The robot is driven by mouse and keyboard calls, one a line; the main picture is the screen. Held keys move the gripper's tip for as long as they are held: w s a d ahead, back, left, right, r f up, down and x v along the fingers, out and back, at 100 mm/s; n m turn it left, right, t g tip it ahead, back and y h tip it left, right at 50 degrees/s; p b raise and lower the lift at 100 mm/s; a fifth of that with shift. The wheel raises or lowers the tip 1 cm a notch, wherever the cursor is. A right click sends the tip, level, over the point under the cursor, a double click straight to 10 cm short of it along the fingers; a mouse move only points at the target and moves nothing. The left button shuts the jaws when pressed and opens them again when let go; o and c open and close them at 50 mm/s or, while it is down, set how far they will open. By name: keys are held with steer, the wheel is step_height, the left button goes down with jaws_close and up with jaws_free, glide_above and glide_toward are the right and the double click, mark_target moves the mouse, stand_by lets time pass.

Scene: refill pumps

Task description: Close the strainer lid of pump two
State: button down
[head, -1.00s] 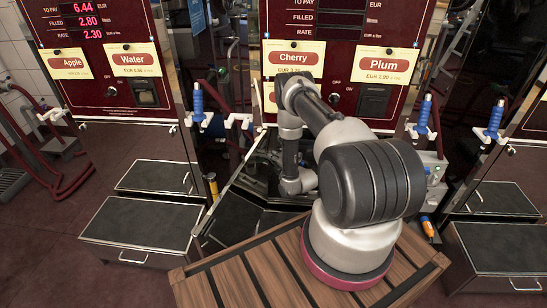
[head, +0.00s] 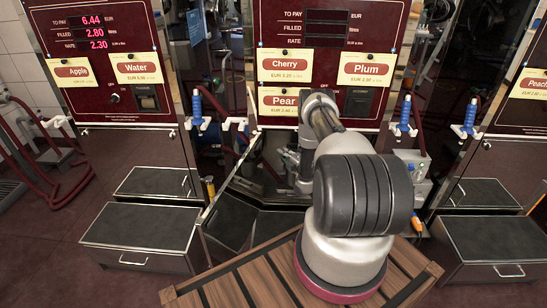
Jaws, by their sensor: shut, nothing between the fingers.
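The middle pump (head: 290,110) has a dark red front with Cherry, Plum and Pear labels and blank display windows. The pump at the left (head: 100,92) carries Apple and Water labels and lit red figures. No number shows on either, so I cannot tell which is pump two. I cannot make out a strainer lid; the lower part of the middle pump is dark and partly behind my arm. My arm reaches toward this pump, its wrist links low in front of it. My gripper is hidden from this view.
A slatted wooden platform (head: 215,290) lies under my arm's base. Grey-topped boxes stand at the left (head: 140,232) and right (head: 492,238). Blue-handled nozzles (head: 405,112) hang beside the pumps. A small grey box with fittings (head: 415,165) is right of my arm.

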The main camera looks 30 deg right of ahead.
steer(key=s+d+f+m+t, duration=0.2)
steer(key=s+d+f+m, duration=0.2)
steer(key=d, duration=0.5)
steer(key=shift+s+f+t+h, duration=0.3)
steer(key=shift+s+f+h, duration=0.1)
steer(key=shift+s+f, duration=0.7)
steer(key=shift+d+f, duration=0.1)
steer(key=shift+s+f, duration=0.15)
